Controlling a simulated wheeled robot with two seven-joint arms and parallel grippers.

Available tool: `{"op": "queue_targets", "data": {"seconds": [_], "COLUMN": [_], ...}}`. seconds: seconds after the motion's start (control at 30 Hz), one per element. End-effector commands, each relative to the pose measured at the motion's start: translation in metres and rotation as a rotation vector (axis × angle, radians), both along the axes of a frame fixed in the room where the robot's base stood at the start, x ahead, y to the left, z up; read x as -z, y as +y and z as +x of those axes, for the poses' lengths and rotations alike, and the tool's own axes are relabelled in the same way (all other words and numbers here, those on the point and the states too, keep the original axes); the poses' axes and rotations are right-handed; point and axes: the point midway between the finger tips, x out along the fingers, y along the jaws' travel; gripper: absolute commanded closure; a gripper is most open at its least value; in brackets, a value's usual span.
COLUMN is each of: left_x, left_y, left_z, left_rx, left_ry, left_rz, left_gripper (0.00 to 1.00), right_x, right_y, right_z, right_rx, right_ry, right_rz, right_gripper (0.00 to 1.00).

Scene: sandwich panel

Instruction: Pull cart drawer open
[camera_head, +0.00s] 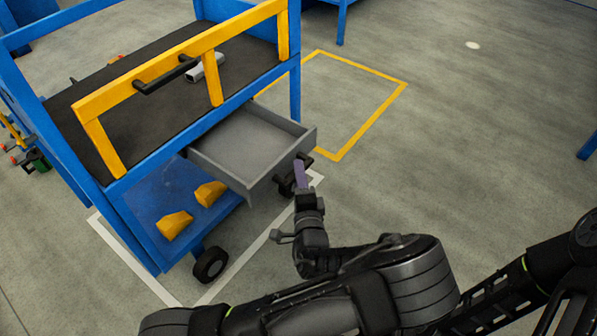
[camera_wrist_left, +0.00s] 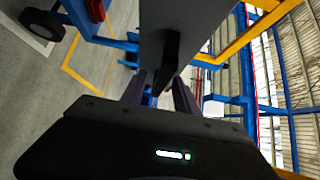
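The cart (camera_head: 150,190) is a blue frame with yellow rails. Its grey drawer (camera_head: 243,148) stands out from under the dark top, and its empty inside shows. A black handle (camera_head: 284,186) is on the drawer's front. My left gripper (camera_head: 300,174), with purplish fingers, is at this handle. In the left wrist view, the handle (camera_wrist_left: 168,62) lies between the fingers of the left gripper (camera_wrist_left: 160,84), close in front of the grey drawer front (camera_wrist_left: 180,18). The fingers look closed on it, though contact is partly hidden. My right gripper is not in view.
A yellow rail with its own black handle (camera_head: 166,75) runs above the drawer. A small grey object (camera_head: 206,68) lies on the dark top. Yellow blocks (camera_head: 174,225) sit on the lower shelf. A black wheel (camera_head: 210,264) is below. Floor to the right is clear.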

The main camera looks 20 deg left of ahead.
Motion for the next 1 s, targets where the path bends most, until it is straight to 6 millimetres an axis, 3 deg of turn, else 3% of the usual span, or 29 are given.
{"op": "queue_targets", "data": {"seconds": [0.4, 1.0], "left_x": [0.000, 0.001], "left_y": [-0.029, -0.031], "left_z": [-0.054, -0.059], "left_rx": [0.001, 0.000], "left_ry": [0.003, 0.003], "left_rz": [-0.001, 0.001], "left_gripper": [0.64, 0.64], "right_x": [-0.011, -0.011], "right_y": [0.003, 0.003], "right_z": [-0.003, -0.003], "right_rx": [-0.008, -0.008], "right_ry": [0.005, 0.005], "right_rz": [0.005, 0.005], "right_gripper": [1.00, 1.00]}}
